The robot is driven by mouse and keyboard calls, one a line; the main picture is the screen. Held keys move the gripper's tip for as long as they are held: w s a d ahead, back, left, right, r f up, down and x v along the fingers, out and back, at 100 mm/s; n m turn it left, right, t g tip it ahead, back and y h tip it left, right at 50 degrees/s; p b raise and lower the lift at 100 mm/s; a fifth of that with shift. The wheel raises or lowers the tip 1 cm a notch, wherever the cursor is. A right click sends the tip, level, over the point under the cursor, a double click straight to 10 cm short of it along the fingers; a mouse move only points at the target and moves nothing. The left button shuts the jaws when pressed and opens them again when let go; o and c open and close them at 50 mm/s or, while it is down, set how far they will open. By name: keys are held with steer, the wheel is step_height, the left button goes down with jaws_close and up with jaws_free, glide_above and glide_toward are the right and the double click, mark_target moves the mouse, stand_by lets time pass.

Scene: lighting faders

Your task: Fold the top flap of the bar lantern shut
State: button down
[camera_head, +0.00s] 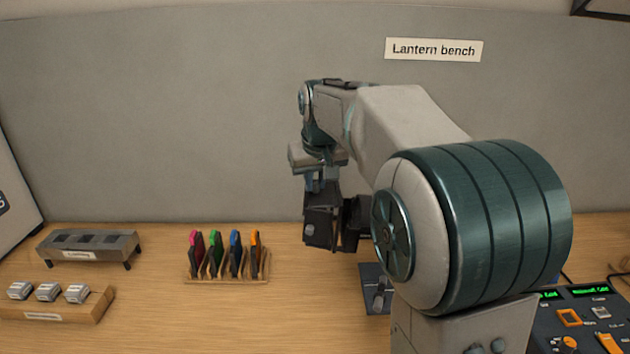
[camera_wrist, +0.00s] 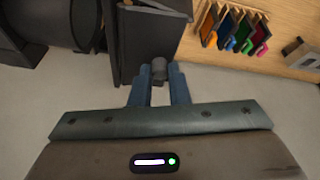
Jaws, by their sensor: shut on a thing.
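The bar lantern (camera_head: 322,226) is a black boxy body in the head view, above the bench and left of my arm's large joint. Its right side is partly hidden by my arm. My gripper (camera_head: 318,184) points down at its top. In the wrist view a dark panel of the lantern (camera_wrist: 147,38) stands ahead of my gripper (camera_wrist: 160,76). The two blue fingers are shut on a short dark grey knob (camera_wrist: 159,66) at the panel's near edge. I cannot tell the flap's angle.
A rack of coloured frames (camera_head: 226,279) stands left of the lantern. A grey slotted stand (camera_head: 88,243) and a wooden block with small silver pieces (camera_head: 60,308) are further left. A control desk (camera_head: 590,325) is at the right. A small fader panel (camera_head: 372,272) lies below the lantern.

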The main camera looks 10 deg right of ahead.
mark_target(330, 192)
steer(key=y+b, duration=0.1)
steer(key=d+y+b, duration=0.1)
steer(key=y, duration=0.1)
steer(key=shift+s+d+r+m+t, duration=0.1)
steer(key=shift+d+r+m+t, duration=0.1)
steer(key=shift+r+m+t, duration=0.15)
steer(key=y+b, duration=0.1)
steer(key=b, duration=0.1)
steer(key=d+t+y+b, duration=0.1)
steer(key=y+b, duration=0.1)
steer(key=shift+s+d+r+m, duration=0.15)
steer(key=shift+d+r+m, duration=0.05)
steer(key=shift+d+m, duration=0.15)
steer(key=d+y+b, duration=0.1)
steer(key=y+b, duration=0.1)
steer(key=m+t+y+b, duration=0.1)
steer(key=y+b, duration=0.1)
steer(key=b, duration=0.1)
steer(key=shift+s+d, duration=0.2)
steer(key=shift+d, duration=0.2)
steer(key=t+y+b, duration=0.1)
steer(key=b, duration=0.1)
steer(key=d+m+y+b, duration=0.1)
steer(key=y, duration=0.1)
steer(key=shift+s+d+t+b, duration=0.15)
steer(key=shift+d+t+b, duration=0.05)
steer(key=shift+t+b, duration=0.2)
steer(key=c, duration=1.4)
jaws_free()
steer(key=shift+o, duration=0.2)
